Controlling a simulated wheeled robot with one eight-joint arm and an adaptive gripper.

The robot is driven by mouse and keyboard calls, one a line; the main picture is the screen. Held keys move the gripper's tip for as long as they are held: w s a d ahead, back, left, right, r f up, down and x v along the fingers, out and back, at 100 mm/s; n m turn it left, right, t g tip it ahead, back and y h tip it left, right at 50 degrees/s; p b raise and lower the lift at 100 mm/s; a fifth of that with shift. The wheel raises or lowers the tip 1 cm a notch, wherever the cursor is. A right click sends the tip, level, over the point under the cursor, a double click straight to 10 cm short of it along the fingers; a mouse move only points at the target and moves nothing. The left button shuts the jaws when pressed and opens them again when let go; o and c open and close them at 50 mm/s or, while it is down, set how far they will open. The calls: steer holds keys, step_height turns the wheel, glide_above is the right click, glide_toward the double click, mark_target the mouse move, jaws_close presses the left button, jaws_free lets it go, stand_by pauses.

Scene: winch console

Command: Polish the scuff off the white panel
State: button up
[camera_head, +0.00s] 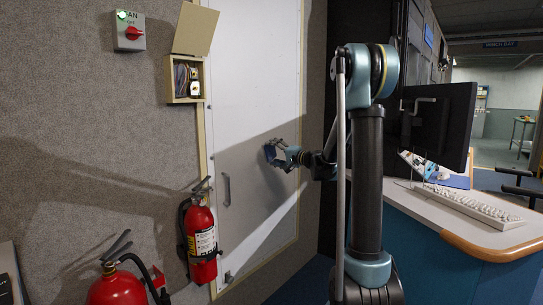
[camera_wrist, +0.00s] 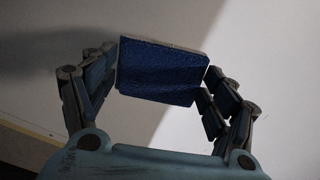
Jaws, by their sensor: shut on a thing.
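The white panel (camera_head: 250,100) is a tall, pale panel with a small handle, set in the grey wall in the head view. It also fills much of the wrist view (camera_wrist: 270,50). My gripper (camera_head: 276,154) is at the panel's middle right. In the wrist view my gripper (camera_wrist: 163,85) is shut on a blue sponge-like pad (camera_wrist: 160,68), one finger on each side. The pad's face is against or very close to the panel; I cannot tell if it touches. No scuff can be made out; shadow darkens part of the panel and the pad may hide some.
A red fire extinguisher (camera_head: 202,240) hangs left of the panel's lower part, and another (camera_head: 118,288) stands at lower left. An open switch box (camera_head: 186,80) sits on the wall. A desk (camera_head: 450,215) with monitor (camera_head: 440,120) and keyboard (camera_head: 470,203) is at right.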

mark_target(254, 149)
steer(key=shift+s+a+r, duration=0.2)
steer(key=shift+s+a, duration=0.05)
steer(key=shift+a, duration=0.05)
steer(key=shift+x, duration=2.9)
steer(key=shift+x, duration=0.9)
steer(key=shift+w+d, duration=0.5)
steer(key=shift+d, duration=0.1)
steer(key=shift+w+a, duration=0.1)
steer(key=shift+a, duration=0.05)
steer(key=shift+s+a, duration=0.6)
steer(key=shift+a, duration=0.05)
steer(key=shift+c, duration=0.3)
